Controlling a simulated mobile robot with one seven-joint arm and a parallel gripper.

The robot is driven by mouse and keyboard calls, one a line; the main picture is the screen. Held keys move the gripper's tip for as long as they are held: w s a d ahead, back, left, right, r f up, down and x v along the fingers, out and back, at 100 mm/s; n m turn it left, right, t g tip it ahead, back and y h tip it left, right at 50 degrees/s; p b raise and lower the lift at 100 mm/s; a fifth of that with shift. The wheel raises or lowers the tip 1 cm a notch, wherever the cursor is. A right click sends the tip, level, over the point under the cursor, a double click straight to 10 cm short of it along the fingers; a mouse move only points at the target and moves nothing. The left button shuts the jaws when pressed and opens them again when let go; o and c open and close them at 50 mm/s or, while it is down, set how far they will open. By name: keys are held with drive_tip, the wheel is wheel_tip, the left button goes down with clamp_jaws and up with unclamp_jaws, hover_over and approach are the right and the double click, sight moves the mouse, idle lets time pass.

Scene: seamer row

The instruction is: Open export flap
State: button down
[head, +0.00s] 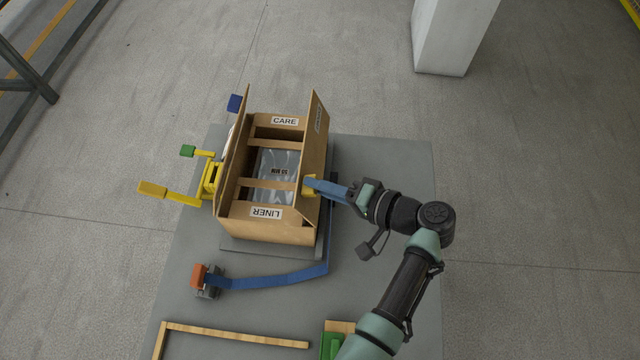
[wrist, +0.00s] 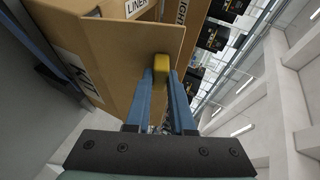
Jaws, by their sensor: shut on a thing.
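An open cardboard box (head: 270,232) stands on a grey table. Its end labels read CARE (head: 285,121) and LINER (head: 266,213). The right flap (head: 315,140) stands up, with a label too small to read. The left flap (head: 234,150) also stands up. I cannot tell by label which one is the export flap. My gripper (head: 312,185) is at the right flap's near end, its blue fingers shut on a yellow tab (wrist: 161,68) at the cardboard edge. The tab is partly hidden by the fingers in the wrist view.
Two cardboard strips cross the box above a clear bag (head: 275,165). Yellow clamp handles (head: 153,189) stick out at left. A wooden frame (head: 235,336) is nearest. The table right of the box is mostly clear.

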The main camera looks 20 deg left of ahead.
drive_tip(key=shift+d+f, duration=0.1)
drive_tip(key=shift+f, duration=0.15)
idle(0.4)
drive_tip(key=c, duration=0.8)
unclamp_jaws()
drive_tip(key=shift+w, duration=0.1)
drive_tip(key=shift+o, duration=0.2)
drive_tip(key=shift+r, duration=0.1)
drive_tip(key=b+v, duration=0.3)
drive_tip(key=v, duration=1)
drive_tip(key=shift+c, duration=0.3)
